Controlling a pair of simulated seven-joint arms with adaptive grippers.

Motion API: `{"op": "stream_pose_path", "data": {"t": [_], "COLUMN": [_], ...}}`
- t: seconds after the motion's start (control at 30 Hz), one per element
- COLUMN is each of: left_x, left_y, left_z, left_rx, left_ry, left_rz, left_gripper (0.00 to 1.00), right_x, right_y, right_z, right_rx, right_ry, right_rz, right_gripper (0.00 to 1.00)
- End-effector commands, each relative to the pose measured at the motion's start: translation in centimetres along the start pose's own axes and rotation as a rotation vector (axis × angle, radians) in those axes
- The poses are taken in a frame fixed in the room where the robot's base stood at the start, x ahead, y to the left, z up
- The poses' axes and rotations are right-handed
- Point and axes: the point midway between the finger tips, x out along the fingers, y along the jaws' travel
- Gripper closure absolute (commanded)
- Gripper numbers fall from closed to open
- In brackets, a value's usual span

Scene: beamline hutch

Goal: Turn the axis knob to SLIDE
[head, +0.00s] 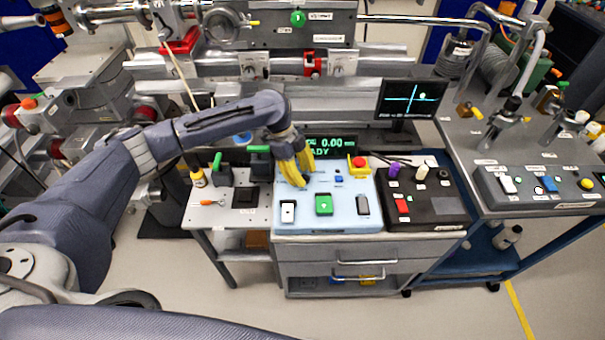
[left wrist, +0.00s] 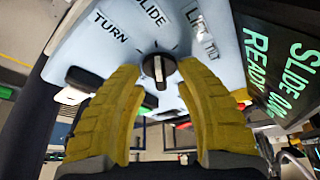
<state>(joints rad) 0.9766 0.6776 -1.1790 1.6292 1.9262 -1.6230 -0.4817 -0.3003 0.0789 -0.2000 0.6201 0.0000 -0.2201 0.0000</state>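The axis knob (left wrist: 158,69) is a small dark dial with a pale pointer bar, on a light blue control panel (head: 336,215). Labels TURN, SLIDE and LIFT surround it in the left wrist view. The bar lies nearly upright in that view, roughly towards the SLIDE label (left wrist: 149,13). My left gripper (head: 294,182) has yellow fingers, which hide the knob in the head view. In the left wrist view the left gripper (left wrist: 160,76) is open, one finger on each side of the knob, with narrow gaps showing. The display (head: 331,146) is partly covered; SLIDE and READY read in the left wrist view.

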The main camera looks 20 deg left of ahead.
Motion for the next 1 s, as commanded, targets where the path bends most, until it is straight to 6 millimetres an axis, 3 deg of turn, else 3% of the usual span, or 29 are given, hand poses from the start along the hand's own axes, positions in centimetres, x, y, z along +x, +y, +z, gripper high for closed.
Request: {"op": "stream_pose_path", "data": {"t": [0.27,0.7,1.0], "left_x": [-0.9,-8.1,-11.3], "left_y": [-0.1,-0.1,0.0], "left_z": [0.1,0.1,0.0], "left_rx": [0.0,0.0,0.0], "left_ry": [-0.002,-0.002,-0.001], "left_rz": [-0.002,-0.004,-0.001], "left_gripper": [0.66,0.66,0.66], "right_x": [0.0,0.0,0.0], "right_y": [0.3,0.1,0.1], "right_z": [0.0,0.0,0.0], "right_rx": [-0.001,0.0,0.0], "right_ry": [0.0,0.0,0.0], "right_rz": [0.003,0.001,0.001], "right_gripper": [1.0,1.0,1.0]}}
